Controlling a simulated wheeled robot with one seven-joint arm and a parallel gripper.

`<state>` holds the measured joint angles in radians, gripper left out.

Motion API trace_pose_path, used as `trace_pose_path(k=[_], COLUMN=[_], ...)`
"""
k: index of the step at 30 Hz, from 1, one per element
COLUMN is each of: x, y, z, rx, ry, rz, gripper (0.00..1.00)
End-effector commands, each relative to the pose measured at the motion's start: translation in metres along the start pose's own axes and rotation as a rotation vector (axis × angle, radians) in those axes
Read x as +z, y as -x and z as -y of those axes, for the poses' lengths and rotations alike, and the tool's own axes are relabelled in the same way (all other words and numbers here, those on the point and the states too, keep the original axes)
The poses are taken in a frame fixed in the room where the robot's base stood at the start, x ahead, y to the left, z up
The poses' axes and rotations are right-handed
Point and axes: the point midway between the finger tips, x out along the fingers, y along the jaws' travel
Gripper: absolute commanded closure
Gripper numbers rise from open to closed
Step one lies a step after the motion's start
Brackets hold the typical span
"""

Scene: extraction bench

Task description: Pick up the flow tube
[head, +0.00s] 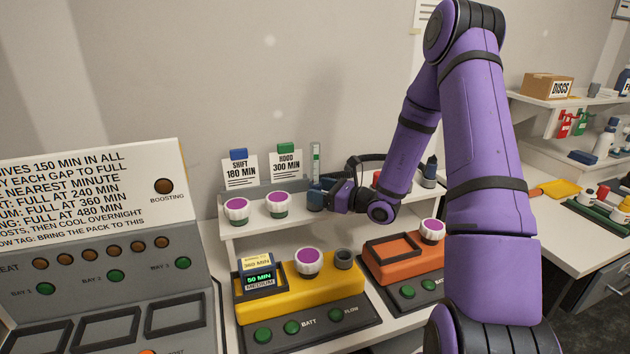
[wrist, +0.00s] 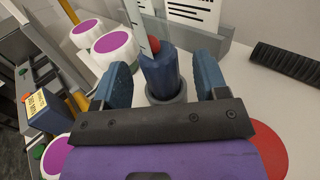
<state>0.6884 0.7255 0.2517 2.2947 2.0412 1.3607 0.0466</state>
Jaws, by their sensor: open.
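The flow tube (head: 316,160) stands upright on the white shelf in the head view, a clear marked tube with some green near its top. In the wrist view its clear marked part (wrist: 139,28) rises beside a red ball, above a blue body set in a grey ring holder (wrist: 167,98). My gripper (head: 318,198) is at the tube's lower part. In the wrist view my gripper (wrist: 165,70) is open, with one blue finger on each side of the blue body and visible gaps between. The fingers hide the tube's base in the head view.
Two white knobs with purple tops (head: 277,204) stand left of the tube on the shelf (head: 265,234). Shift (head: 240,171) and hood (head: 286,166) cards stand behind. A yellow unit (head: 325,293) and an orange unit (head: 400,262) sit below in front. A dark ridged cylinder (wrist: 285,65) lies to the right.

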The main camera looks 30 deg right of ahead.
Motion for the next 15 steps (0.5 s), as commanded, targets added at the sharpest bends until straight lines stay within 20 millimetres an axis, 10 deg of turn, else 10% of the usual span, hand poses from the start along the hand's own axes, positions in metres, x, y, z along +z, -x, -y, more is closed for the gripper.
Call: trace_pose_path(k=[10,15], x=[0.0007,0.0008], y=[-0.0164,-0.0162], z=[0.0005,0.0004], rx=[-0.001,-0.001], ry=[0.001,0.001], rz=[0.0,0.0], gripper=[0.33,0.7])
